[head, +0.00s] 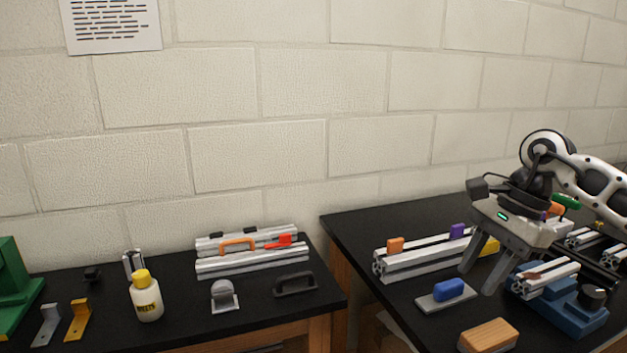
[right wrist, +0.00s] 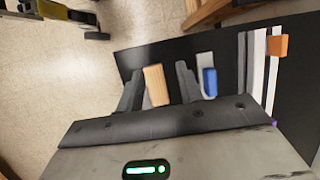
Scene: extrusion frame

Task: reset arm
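My right gripper (head: 478,280) hangs over the right-hand table in the head view, fingers pointing down. In the right wrist view its two fingers (right wrist: 158,72) stand apart with nothing gripped. The wooden block (right wrist: 155,85) shows through the gap, on the table below; it is also at the front in the head view (head: 488,335). A blue block (head: 449,289) on a grey plate (head: 436,306) lies left of the gripper, and shows in the wrist view (right wrist: 210,82). My left gripper is not in view.
Aluminium extrusions (head: 425,258) with orange and purple blocks lie behind the gripper. A blue fixture (head: 575,310) holding short extrusions is at its right. The left table carries a yellow-capped bottle (head: 146,300), extrusions (head: 250,263), handles and brackets. A gap separates the tables.

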